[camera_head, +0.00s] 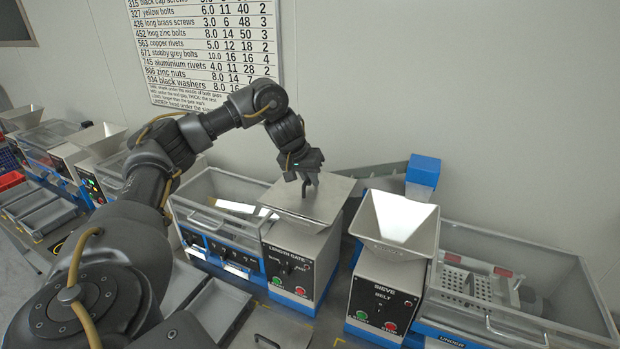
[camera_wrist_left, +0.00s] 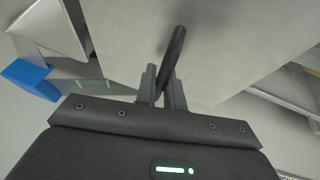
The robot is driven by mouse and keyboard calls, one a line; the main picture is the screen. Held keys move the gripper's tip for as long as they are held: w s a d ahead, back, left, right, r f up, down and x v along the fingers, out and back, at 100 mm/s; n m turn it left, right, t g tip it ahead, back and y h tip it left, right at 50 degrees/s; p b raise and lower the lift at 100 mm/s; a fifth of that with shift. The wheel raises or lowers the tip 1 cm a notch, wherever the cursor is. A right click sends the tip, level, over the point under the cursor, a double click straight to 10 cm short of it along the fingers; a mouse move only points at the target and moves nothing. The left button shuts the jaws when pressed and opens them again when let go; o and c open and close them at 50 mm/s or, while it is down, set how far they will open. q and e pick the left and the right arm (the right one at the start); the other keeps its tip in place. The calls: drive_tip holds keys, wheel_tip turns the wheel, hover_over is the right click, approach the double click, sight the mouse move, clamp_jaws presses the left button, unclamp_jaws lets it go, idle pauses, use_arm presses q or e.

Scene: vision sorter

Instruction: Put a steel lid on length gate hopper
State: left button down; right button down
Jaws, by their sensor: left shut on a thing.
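A flat steel lid (camera_head: 325,197) lies over the top of the length gate hopper, above the box labelled LENGTH GATE (camera_head: 290,258). The hopper's funnel is mostly hidden under the lid. My left gripper (camera_head: 307,186) is over the lid, shut on its dark handle. In the left wrist view the gripper fingers (camera_wrist_left: 162,88) close around the handle (camera_wrist_left: 174,58), and the lid's grey plate (camera_wrist_left: 225,40) fills much of the picture. I cannot tell whether the lid rests fully on the rim. My right gripper is not in view.
The sieve hopper (camera_head: 400,222) stands open to the right, with its clear-sided bin (camera_head: 540,270) beyond. A clear-sided bin (camera_head: 215,215) is left of the length gate. Another steel plate with a handle (camera_head: 280,328) lies at the front. Grey trays (camera_head: 215,305) are at lower left.

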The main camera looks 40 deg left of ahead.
use_arm(q)
drive_tip(key=shift+f, duration=0.15)
idle(0.3)
drive_tip(key=c, duration=1.4)
unclamp_jaws()
drive_tip(key=shift+s+r+p, duration=0.1)
drive_tip(key=shift+r+p, duration=0.2)
drive_tip(key=p+v, duration=0.3)
drive_tip(key=v, duration=0.7)
drive_tip(key=shift+s, duration=0.15)
